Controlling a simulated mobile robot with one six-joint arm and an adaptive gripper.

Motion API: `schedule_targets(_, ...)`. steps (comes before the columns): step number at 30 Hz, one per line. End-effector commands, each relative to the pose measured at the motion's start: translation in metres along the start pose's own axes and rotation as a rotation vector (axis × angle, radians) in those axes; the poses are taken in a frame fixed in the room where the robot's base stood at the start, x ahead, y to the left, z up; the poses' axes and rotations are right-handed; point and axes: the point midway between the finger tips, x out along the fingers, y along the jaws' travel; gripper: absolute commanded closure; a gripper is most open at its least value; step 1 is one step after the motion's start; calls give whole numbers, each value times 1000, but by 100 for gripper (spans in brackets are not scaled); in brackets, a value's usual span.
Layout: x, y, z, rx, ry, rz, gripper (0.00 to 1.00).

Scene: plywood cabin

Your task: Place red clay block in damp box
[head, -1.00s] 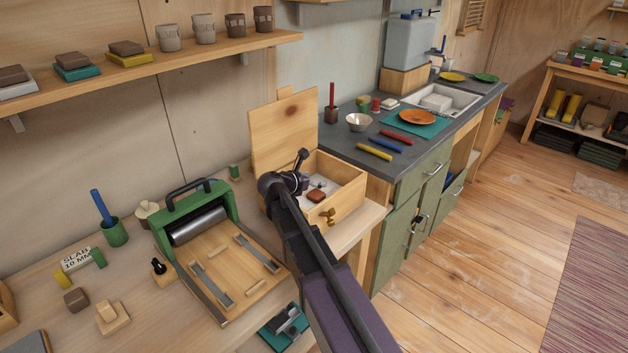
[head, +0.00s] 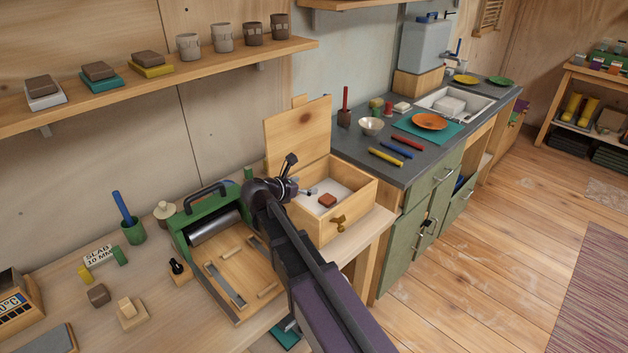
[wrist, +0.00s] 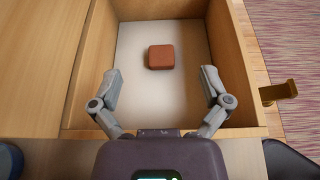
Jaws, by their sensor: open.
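The red clay block (head: 327,200) lies on the pale floor of the open wooden damp box (head: 357,207). It also shows in the wrist view (wrist: 161,57), resting flat inside the box (wrist: 243,80) and touching no wall. My gripper (wrist: 161,82) is open and empty in the wrist view, its two fingers spread wide on the near side of the block. In the head view my gripper (head: 304,192) is over the box's left part, apart from the block. The box's lid (head: 300,135) stands raised at the back.
A green slab roller (head: 190,222) stands close to the left of the box. A brass latch (wrist: 278,92) sticks out from the box wall. The dark counter (head: 400,165) behind holds a bowl, coloured tools and an orange plate.

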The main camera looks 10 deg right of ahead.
Motion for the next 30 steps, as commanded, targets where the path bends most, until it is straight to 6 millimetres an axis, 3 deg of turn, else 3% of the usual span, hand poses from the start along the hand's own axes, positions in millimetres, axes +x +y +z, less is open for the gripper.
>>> schedule_targets(8, -18, 0, 0, -1, 0, 0, 3)
schedule_targets(30, -19, 0, 0, -1, 0, 1, 3)
